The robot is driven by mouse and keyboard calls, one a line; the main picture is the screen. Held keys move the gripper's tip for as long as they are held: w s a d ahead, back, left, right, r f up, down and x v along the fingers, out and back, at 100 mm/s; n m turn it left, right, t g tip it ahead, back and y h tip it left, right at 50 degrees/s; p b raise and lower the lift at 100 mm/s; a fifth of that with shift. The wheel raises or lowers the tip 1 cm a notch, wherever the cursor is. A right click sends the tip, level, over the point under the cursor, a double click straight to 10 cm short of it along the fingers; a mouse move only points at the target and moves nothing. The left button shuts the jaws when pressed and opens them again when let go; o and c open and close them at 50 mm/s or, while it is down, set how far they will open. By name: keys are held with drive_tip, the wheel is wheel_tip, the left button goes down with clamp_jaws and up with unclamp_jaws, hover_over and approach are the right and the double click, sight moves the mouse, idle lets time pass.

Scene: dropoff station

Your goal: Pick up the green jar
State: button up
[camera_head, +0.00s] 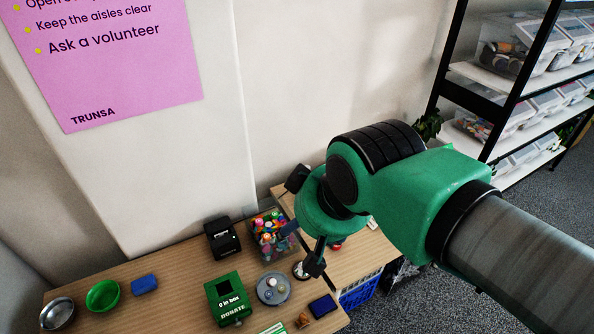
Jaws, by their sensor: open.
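I cannot make out a clear green jar on the wooden table (175,290). A round, open green container (103,295) stands at the table's left end and looks more like a bowl. A green donation box (229,300) stands near the middle front. My gripper (302,247) is open over the table's right part, with its dark fingers pointing down. It is well to the right of the green container. My green wrist and gripper hide part of the table's right end, and whether a jar stands behind them cannot be told.
A metal bowl (58,314) and blue block (144,284) flank the green container. A black device (222,238), clear bin of toys (272,236), grey round tray (273,289) and dark blue pad (323,306) crowd the right. A wall stands behind; shelves (520,85) stand right.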

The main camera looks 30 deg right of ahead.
drive_tip(key=w+d+r+m+g, duration=0.1)
drive_tip(key=w+d+r+m, duration=0.25)
drive_tip(key=w, duration=0.65)
drive_tip(key=w+d+r+m, duration=0.2)
drive_tip(key=w+m, duration=0.2)
drive_tip(key=w, duration=0.6)
drive_tip(key=w+d+f+m+g+p, duration=0.1)
drive_tip(key=w+d+f+m, duration=0.35)
drive_tip(key=w, duration=0.45)
drive_tip(key=w+d+f+m+g, duration=0.1)
drive_tip(key=w+d+f+m, duration=0.3)
drive_tip(key=w, duration=0.5)
drive_tip(key=w+d+f+m+g+p, duration=0.1)
drive_tip(key=w+d+f+m, duration=0.1)
drive_tip(key=w+d+f, duration=0.5)
drive_tip(key=w+d+f+m, duration=0.3)
drive_tip(key=w+d+f, duration=0.1)
drive_tip(key=f, duration=0.4)
drive_tip(key=w+d+f+m+g, duration=0.1)
drive_tip(key=w+d+f+m, duration=0.2)
drive_tip(key=f, duration=0.6)
drive_tip(key=w+d+f+m, duration=0.4)
drive_tip(key=w+d+f, duration=0.3)
drive_tip(key=d+f, duration=0.1)
drive_tip(key=shift+w+d+f+g+p, duration=0.15)
drive_tip(key=shift+f+g+p, duration=0.25)
drive_tip(key=shift+f, duration=0.3)
drive_tip(key=shift+f, duration=0.1)
drive_tip(key=shift+f, duration=4.25)
